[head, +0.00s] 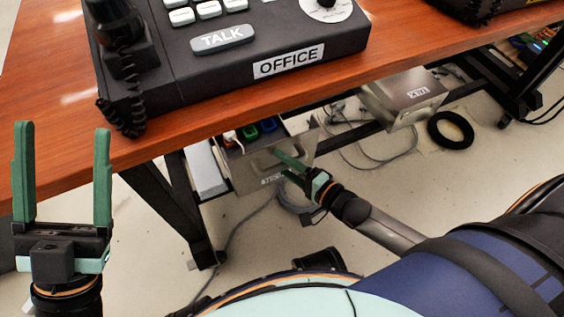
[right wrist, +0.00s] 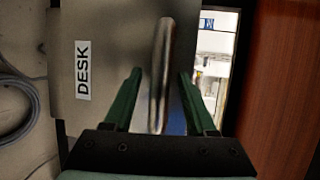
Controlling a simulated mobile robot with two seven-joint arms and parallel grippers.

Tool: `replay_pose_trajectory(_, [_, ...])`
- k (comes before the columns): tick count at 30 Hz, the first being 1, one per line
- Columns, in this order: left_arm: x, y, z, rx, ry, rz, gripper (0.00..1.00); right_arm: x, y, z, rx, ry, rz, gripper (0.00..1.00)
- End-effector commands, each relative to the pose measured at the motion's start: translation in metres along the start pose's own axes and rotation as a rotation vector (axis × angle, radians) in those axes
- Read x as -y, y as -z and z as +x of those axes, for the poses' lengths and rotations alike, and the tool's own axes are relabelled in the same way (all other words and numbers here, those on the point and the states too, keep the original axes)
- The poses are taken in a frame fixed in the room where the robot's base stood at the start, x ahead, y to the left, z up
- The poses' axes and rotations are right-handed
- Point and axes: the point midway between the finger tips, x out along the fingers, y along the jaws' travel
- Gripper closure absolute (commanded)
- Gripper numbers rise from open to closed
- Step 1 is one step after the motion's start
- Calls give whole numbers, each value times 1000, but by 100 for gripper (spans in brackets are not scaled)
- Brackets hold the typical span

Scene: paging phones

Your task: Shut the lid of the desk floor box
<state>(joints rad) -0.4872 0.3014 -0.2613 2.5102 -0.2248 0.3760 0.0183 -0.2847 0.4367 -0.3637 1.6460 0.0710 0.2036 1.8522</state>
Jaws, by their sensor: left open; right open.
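The desk floor box (head: 224,163) stands on the floor under the table, with coloured sockets visible in its open top. Its metal lid (head: 262,170) is open and faces me, partly hidden by my right gripper (head: 285,166). In the right wrist view, the lid panel (right wrist: 108,60) carries a DESK label (right wrist: 83,70) and a bar handle (right wrist: 161,75). My right gripper's open fingers (right wrist: 160,90) lie on either side of this handle, with gaps visible. My left gripper (head: 63,130) is open and empty at the left, by the table edge.
The wooden table (head: 400,60) overhangs the box and carries a black phone labelled OFFICE (head: 280,50). A second metal floor box (head: 400,95) stands further right. Dark table legs (head: 170,205), loose cables (head: 340,140) and a black ring (head: 451,130) are nearby.

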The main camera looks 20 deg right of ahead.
Motion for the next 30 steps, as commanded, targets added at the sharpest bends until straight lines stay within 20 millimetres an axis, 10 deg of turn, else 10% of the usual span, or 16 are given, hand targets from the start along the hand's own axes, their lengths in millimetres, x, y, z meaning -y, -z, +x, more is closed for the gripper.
replay_pose_trajectory(4, [0, 0, 0, 0, 0, -1, 26, 0, 0, 0, 0, 0, 0, 44])
replay_pose_trajectory(19, [-1, 0, -1, -1, -4, 1, 26, 0, 0, 0, 0, 0, 0, 100])
replay_pose_trajectory(30, [-1, 0, -1, 0, -8, 4, 26, 0, 0, 0, 0, 0, 0, 100])
